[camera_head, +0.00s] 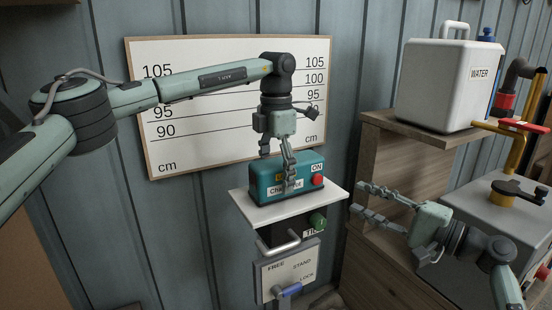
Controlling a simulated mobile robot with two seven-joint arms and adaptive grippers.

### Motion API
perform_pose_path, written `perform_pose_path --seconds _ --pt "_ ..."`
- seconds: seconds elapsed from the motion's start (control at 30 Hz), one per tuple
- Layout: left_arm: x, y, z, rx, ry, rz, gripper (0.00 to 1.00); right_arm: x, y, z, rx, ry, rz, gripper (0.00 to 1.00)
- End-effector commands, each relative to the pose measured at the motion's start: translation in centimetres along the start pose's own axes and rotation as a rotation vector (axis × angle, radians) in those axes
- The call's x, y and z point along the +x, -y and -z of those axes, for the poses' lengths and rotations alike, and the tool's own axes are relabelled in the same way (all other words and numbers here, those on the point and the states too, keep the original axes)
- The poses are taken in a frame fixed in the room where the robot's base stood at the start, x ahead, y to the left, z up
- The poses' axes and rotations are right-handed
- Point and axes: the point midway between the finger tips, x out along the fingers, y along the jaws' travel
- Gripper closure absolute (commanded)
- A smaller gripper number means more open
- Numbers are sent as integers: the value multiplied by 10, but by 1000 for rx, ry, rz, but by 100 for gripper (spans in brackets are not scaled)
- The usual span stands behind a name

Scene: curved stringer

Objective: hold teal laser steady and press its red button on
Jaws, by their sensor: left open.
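The teal laser (266,188) is a box on a small white shelf (288,210) in front of the height chart. Its red button (318,181) is on the right end of its front, below an "ON" label. My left gripper (288,178) points down over the laser, with its fingers in front of part of the laser's face and label. It is open; I cannot tell whether it touches the laser. My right gripper (358,198) is at the right of the shelf, fingers pointing left towards the laser's button side. Its fingers are apart and nothing shows between them.
Below the shelf are a green knob (318,221), a grey handle and a "FREE STAND LOCK" panel (288,270) with a blue lever. A wooden cabinet (372,150) carrying a white water container (440,85) stands at the right. Yellow pipework is at the far right.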

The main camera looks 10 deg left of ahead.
Motion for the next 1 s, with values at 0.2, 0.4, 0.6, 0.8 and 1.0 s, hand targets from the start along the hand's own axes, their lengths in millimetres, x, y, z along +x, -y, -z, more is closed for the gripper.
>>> perform_pose_path --seconds 0.2,0.4,0.6,0.8,1.0 --pt "19 0 0 1 0 0 21 0 0 0 0 0 0 66" --pt "21 0 0 1 2 0 21 0 0 0 0 0 0 66" --pt "21 0 0 1 2 0 33 0 0 0 0 0 0 66" --pt "20 0 0 1 2 0 58 0 0 0 0 0 0 66" --pt "20 0 0 1 2 0 83 0 0 0 0 0 0 66"
